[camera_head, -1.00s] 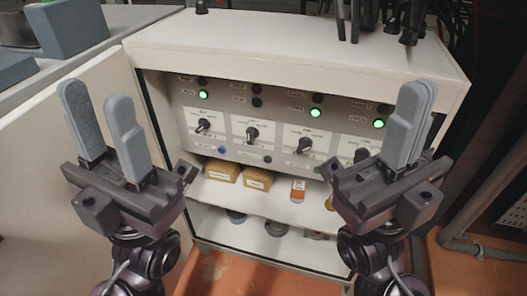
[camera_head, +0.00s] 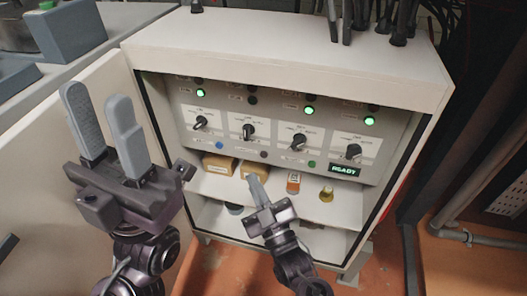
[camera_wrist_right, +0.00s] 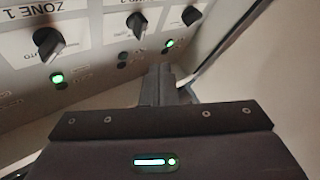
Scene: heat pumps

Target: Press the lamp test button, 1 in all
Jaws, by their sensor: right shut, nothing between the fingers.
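The grey control panel (camera_head: 275,150) inside the open white cabinet carries a row of rotary knobs with small lamps above. Below the knobs are a blue button (camera_head: 219,146), a dark brownish button (camera_head: 263,155) and a green button (camera_head: 311,164). Their labels are too small to read, so I cannot tell which is the lamp test button. My right gripper (camera_head: 255,184) is shut and empty, below the panel and in front of the shelf. In the right wrist view its fingers (camera_wrist_right: 158,75) point toward the panel. My left gripper (camera_head: 95,96) is open and empty, left of the panel.
A lit READY display (camera_head: 345,170) is at the panel's lower right. The shelf (camera_head: 225,186) holds tan boxes (camera_head: 218,165), an orange-and-white item (camera_head: 293,182) and a yellow bottle (camera_head: 326,193). The open cabinet door (camera_head: 60,215) stands on the left. Dark cables (camera_head: 400,22) hang above.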

